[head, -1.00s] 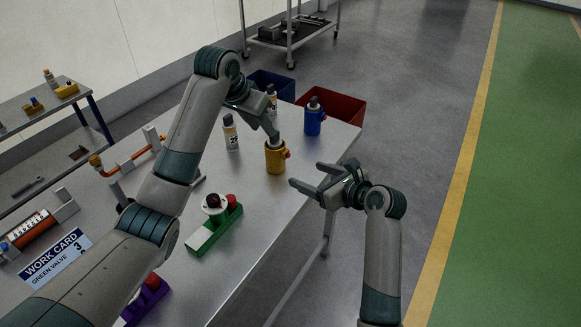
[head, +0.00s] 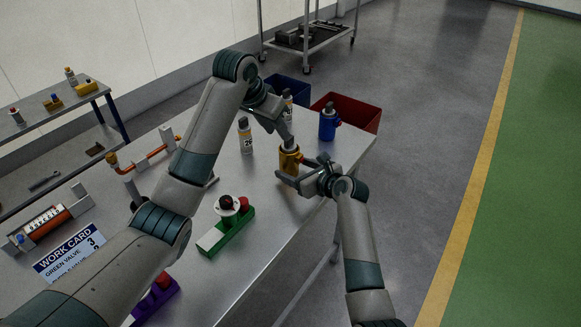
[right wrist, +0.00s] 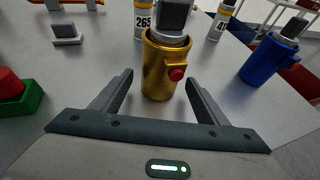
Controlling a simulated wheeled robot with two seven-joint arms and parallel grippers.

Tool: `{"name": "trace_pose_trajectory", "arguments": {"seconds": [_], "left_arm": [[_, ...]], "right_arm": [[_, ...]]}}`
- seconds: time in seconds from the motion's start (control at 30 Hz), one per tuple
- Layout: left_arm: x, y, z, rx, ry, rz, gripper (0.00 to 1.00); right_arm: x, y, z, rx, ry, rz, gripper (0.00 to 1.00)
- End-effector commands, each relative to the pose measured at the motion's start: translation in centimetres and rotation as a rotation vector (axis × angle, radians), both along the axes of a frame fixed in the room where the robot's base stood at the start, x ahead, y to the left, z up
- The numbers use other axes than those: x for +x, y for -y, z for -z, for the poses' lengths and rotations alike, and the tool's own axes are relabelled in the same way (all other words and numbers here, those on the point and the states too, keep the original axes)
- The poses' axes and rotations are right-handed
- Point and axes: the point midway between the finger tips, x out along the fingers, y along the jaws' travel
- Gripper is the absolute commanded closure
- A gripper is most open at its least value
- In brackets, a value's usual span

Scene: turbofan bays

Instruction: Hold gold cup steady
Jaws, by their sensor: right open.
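The gold cup (head: 289,161) stands upright near the table's right edge, with a red knob on its side. A dark grey block with a pale collar sits in its top. My right gripper (head: 298,178) is open at the cup's near side. In the right wrist view the gold cup (right wrist: 163,70) stands between and just beyond the open fingers, with a visible gap on each side.
A blue cup (head: 327,125) stands behind right. White bottles, one here (head: 245,136), stand behind and left. A green block (head: 227,231) with a red knob lies at front left. A red bin (head: 358,112) is beyond the table. The work card (head: 70,252) lies at left.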

Motion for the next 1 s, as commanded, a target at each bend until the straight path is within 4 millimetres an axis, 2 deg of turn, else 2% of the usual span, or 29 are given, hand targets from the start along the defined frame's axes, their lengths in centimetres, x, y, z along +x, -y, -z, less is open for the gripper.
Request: {"name": "trace_pose_trajectory", "arguments": {"seconds": [0.27,0.67,0.77,0.9,1.0], "left_arm": [[0.0,0.0,0.0,0.000,0.000,0.000,0.69],[0.0,0.0,0.0,0.000,0.000,0.000,0.69],[0.0,0.0,0.0,0.000,0.000,0.000,0.69],[0.0,0.0,0.0,0.000,0.000,0.000,0.69],[0.0,0.0,-0.1,0.000,0.000,0.000,0.66]], "right_arm": [[1.8,-1.3,0.8,0.002,0.000,-0.001,0.32],[2.0,-1.5,1.0,0.000,0.000,0.000,0.32],[2.0,-1.5,1.0,0.000,0.000,0.000,0.51],[2.0,-1.5,1.0,0.000,0.000,0.000,0.83],[2.0,-1.5,1.0,0.000,0.000,0.000,0.83]]}}
